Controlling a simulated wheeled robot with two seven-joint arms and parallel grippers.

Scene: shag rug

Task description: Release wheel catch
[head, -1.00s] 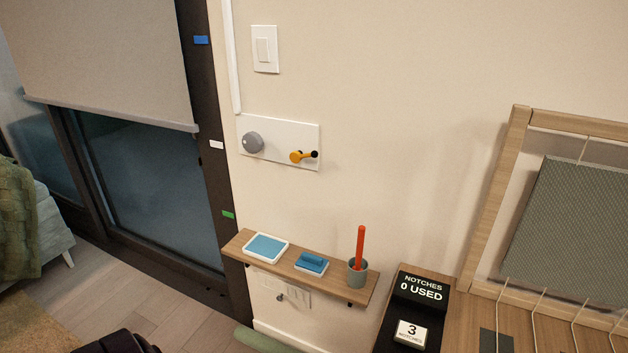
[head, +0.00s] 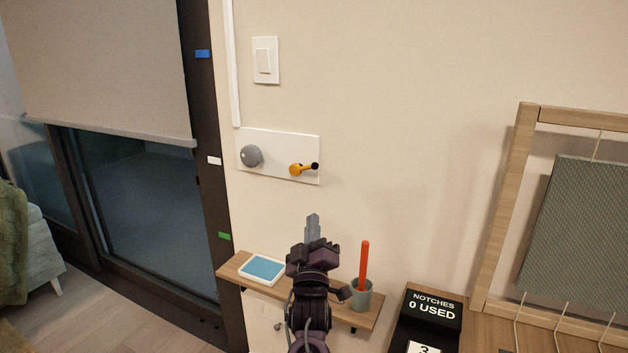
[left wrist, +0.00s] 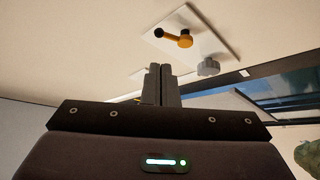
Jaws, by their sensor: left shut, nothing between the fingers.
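A white wall plate (head: 278,171) carries a grey round wheel (head: 251,156) on its left and an orange lever with a black tip (head: 299,169) on its right. In the left wrist view the orange lever (left wrist: 176,38) and the grey wheel (left wrist: 208,67) show beyond the fingers. My left gripper (head: 313,220) is shut and empty, pointing up, a little below the plate and apart from it. Its fingers also show in the left wrist view (left wrist: 160,82). My right gripper is out of view.
A wooden shelf (head: 232,270) below the plate holds a blue-topped tray (head: 263,269) and a grey cup (head: 361,297) with a red stick (head: 364,262). A dark-framed window with a blind (head: 108,65) is at left. A notch counter (head: 433,307) is at lower right.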

